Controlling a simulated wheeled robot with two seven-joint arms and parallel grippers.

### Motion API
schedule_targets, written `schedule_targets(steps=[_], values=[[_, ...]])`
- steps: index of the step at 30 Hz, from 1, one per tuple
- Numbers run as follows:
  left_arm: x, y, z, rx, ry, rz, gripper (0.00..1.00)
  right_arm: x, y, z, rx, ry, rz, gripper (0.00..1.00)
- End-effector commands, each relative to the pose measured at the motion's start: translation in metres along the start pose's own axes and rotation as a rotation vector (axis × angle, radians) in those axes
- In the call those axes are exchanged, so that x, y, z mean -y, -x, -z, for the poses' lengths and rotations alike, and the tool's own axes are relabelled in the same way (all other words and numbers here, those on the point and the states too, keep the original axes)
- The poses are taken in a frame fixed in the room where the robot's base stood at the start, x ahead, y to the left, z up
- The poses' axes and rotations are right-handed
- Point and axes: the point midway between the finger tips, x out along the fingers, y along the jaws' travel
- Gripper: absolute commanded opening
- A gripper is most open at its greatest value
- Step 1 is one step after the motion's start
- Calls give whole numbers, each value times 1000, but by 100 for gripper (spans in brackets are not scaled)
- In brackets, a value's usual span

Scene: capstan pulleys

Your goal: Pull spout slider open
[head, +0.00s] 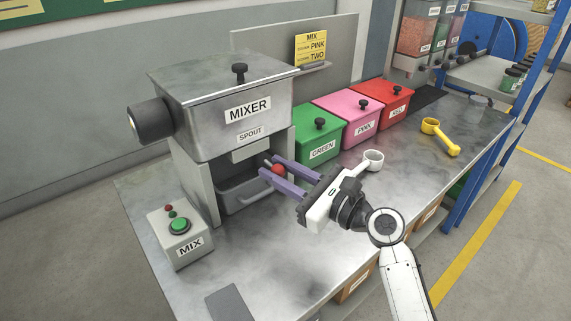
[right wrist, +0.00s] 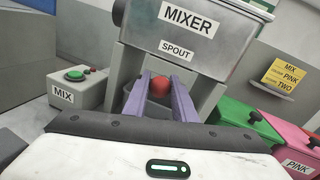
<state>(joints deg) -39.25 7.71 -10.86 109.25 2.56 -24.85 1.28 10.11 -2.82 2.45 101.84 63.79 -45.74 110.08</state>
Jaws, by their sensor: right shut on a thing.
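The grey metal mixer (head: 222,90) stands on the bench, with a SPOUT label (head: 250,135) on its front. A round red knob (head: 278,170) sits in front of the mixer, below and right of that label. My right gripper (head: 276,176) reaches in from the right, its purple fingers shut on the red knob. The right wrist view shows the red knob (right wrist: 160,88) between the fingertips, below the SPOUT label. The slider behind the knob is mostly hidden by the fingers. A grey tray (head: 236,194) sits in the opening under the spout. My left gripper is not in view.
A MIX box (head: 178,236) with a green button stands at the front left. Green (head: 318,146), pink (head: 347,122) and red (head: 382,102) bins line the back. A white scoop (head: 372,160) and a yellow scoop (head: 440,136) lie to the right. The bench front is mostly clear.

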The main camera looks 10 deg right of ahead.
Motion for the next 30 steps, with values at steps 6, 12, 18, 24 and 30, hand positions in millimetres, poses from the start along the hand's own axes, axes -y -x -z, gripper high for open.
schedule_targets(steps=[6, 12, 18, 24, 30], values=[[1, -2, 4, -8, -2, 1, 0, -1, 1, 3, -4, -1, -4, 34], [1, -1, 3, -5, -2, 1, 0, 0, 1, 2, -3, 0, -1, 43], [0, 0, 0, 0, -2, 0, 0, 0, 4, 2, -3, 0, 0, 43], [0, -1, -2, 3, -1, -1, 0, 0, 34, 4, -6, 2, 0, 43], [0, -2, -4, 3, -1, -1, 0, 0, 74, 4, -7, 1, 0, 43]])
